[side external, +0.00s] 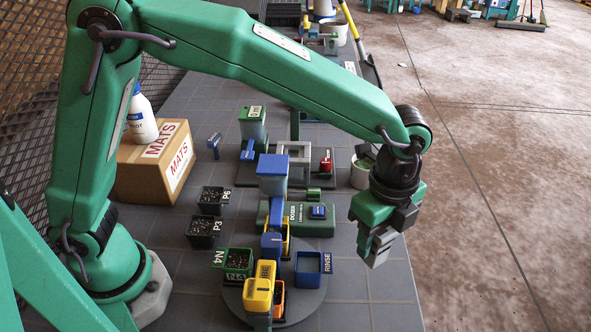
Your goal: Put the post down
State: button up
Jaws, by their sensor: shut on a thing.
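My gripper (377,252) hangs at the right of the side external view, pointing down, near the right edge of the grey table. Its jaws are shut on the post, which is mostly hidden between the grey fingers; I cannot clearly tell its outline from theirs. The gripper appears to be above the table top, to the right of the green doser (318,228) and the blue RINSE bin (313,266). I cannot tell its exact height.
Yellow and blue scoops (260,290) stand on a round grey plate (300,308). Black soil pots (203,232) and a MATS box (155,160) with a white bottle (141,116) are left. A white pot (361,172) stands behind my gripper. The table's front right is bare.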

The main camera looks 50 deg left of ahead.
jog(key=w+a+n, duration=0.2)
jog(key=w+a, duration=0.1)
jog(key=a, duration=0.1)
jog(key=shift+w, duration=0.25)
jog(key=shift+w, duration=0.1)
jog(key=w+a+f, duration=0.7)
jog(key=w, duration=0.2)
jog(key=shift+f, duration=2)
jog(key=o, duration=1)
jog(key=shift+f, duration=0.15)
